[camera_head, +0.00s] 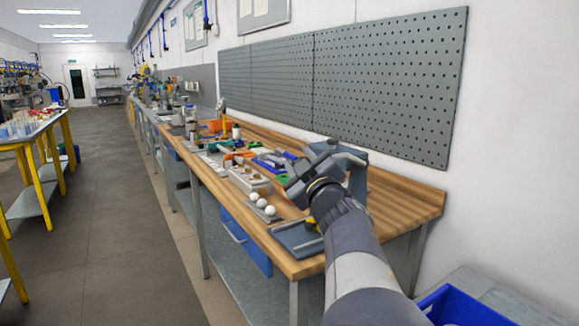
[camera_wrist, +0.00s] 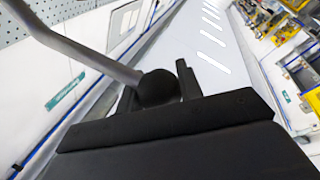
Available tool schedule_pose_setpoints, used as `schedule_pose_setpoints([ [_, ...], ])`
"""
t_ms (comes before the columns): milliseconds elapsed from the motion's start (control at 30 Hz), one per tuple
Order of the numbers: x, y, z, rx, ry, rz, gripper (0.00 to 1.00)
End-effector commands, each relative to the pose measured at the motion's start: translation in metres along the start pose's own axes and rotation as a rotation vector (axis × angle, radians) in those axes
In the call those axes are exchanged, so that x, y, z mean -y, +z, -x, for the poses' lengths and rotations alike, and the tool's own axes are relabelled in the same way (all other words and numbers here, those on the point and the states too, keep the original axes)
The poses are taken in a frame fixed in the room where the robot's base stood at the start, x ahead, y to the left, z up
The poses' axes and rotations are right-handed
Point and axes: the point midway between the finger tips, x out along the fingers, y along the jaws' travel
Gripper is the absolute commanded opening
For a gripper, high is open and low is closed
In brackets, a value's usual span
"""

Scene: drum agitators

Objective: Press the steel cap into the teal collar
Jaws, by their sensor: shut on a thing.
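In the wrist view my gripper (camera_wrist: 160,88) is shut on a black ball knob (camera_wrist: 158,90). The knob is on the end of a long grey lever (camera_wrist: 75,48) that runs to the upper left. In the head view my gripper (camera_head: 296,182) is above the near part of the wooden bench, beside a blue-grey press (camera_head: 355,178). My gripper and arm hide part of the press. I cannot make out the steel cap or the teal collar in either view.
The wooden bench (camera_head: 405,205) is bare at its right end. A grey block with white balls (camera_head: 262,204) and a blue-grey plate (camera_head: 292,238) lie near its front edge. Several tools lie farther left. A pegboard (camera_head: 390,80) hangs behind. A blue bin (camera_head: 465,308) stands lower right.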

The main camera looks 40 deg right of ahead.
Motion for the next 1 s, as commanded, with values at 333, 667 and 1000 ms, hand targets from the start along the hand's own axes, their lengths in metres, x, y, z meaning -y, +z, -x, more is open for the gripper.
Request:
schedule_pose_setpoints([
  [333, 0.018, 0.02, 0.006, 0.007, -0.001, -0.001, 0.0],
  [667, 0.021, 0.025, 0.007, 0.013, -0.003, -0.002, 0.0],
  [1000, 0.022, 0.026, 0.007, 0.014, -0.004, 0.0, 0.43],
])
